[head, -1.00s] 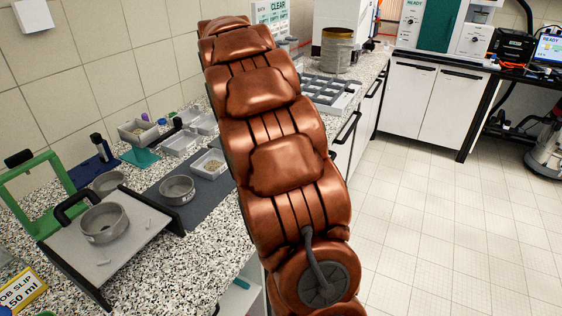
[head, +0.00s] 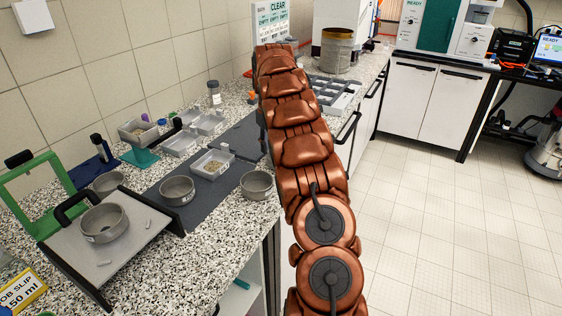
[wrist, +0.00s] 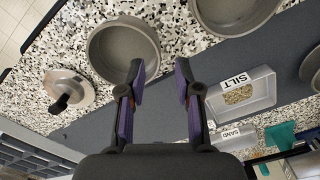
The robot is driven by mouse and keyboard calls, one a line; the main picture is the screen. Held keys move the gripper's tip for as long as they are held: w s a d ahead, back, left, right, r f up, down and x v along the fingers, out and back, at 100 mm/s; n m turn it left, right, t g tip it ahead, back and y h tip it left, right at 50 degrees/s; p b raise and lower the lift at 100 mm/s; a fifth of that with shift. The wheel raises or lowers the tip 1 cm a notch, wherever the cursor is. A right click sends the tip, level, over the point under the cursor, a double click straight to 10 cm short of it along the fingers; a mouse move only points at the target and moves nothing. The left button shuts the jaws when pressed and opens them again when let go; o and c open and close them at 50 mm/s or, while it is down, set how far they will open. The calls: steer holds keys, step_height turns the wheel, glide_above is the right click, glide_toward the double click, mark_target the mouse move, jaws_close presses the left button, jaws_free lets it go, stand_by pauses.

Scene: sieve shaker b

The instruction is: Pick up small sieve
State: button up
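Several round grey sieve-like pans show in the head view; I cannot tell which is the small sieve. One pan (head: 257,185) stands on the speckled counter near its front edge, one (head: 177,190) on the dark mat, one (head: 103,223) on the tilted grey board, and one (head: 108,182) behind that board. In the wrist view my gripper (wrist: 160,68) is open and empty, its purple-padded fingers apart. A grey pan (wrist: 122,52) lies just ahead and left of the fingertips, and another (wrist: 236,12) at upper right. My gripper is hidden in the head view.
A tray labelled SILT (wrist: 241,94) lies right of my fingers on the dark mat (head: 230,150). A round lid with a black knob (wrist: 68,92) sits on the counter at left. A green frame (head: 62,170) stands at the counter's left.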

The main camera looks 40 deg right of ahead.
mark_target(270, 161)
steer(key=shift+w+d+f+p, duration=0.1)
steer(key=shift+f+p, duration=0.6)
steer(key=shift+f, duration=1.05)
steer(key=shift+w+f+p, duration=0.1)
steer(key=shift+f+p, duration=0.6)
steer(key=shift+f, duration=1.05)
jaws_close()
